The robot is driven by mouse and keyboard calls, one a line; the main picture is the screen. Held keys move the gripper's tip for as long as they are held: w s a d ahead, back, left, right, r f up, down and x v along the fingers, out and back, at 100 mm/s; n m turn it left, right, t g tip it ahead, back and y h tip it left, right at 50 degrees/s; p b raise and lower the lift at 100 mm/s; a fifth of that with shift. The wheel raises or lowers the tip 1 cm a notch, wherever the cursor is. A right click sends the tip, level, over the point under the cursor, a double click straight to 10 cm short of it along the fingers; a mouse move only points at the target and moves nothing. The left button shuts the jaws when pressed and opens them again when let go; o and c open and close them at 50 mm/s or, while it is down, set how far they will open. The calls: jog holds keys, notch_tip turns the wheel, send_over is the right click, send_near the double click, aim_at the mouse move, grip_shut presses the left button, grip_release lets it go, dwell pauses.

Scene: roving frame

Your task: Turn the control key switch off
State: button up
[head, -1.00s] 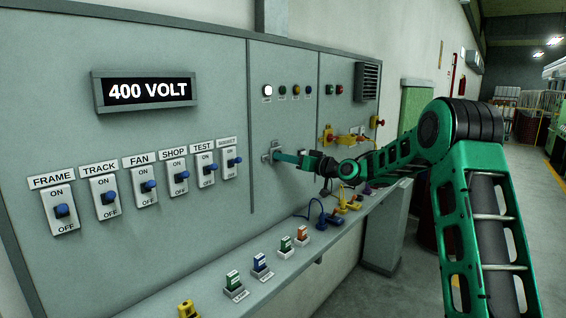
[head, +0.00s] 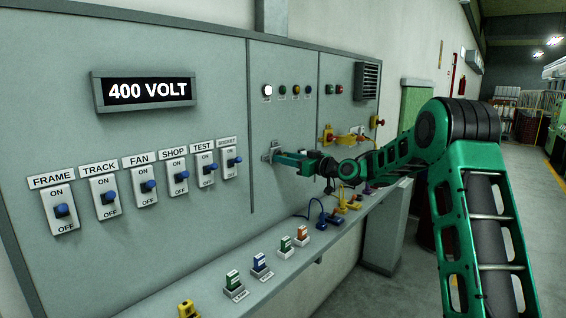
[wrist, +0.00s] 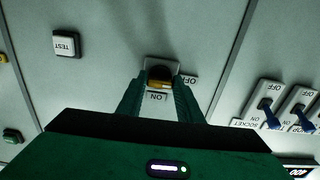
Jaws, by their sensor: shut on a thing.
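The control key switch shows in the wrist view as a small dark knob with a yellow-brown key (wrist: 159,77) on a light plate, with an ON label below it and an OFF label to its right. My gripper (wrist: 161,88) is shut on the key, one green finger on each side. The fingers partly cover the plate and labels. In the head view my gripper (head: 277,156) reaches left to the switch plate (head: 270,149) on the grey panel. There the fingers hide the key, and its exact angle is hard to tell.
A row of blue ON/OFF levers (head: 146,186) is left of my gripper. A sloped ledge (head: 215,287) with coloured plugs (head: 262,266) runs below. Small lamps (head: 283,90) sit above. A TEST button (wrist: 66,43) is at upper left in the wrist view.

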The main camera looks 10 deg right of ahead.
jog(key=shift+f, duration=0.15)
jog(key=o, duration=0.9)
jog(key=shift+o, duration=0.6)
jog(key=shift+s, duration=0.1)
jog(key=v, duration=1)
jog(key=shift+s+d, duration=0.2)
jog(key=shift+d, duration=0.05)
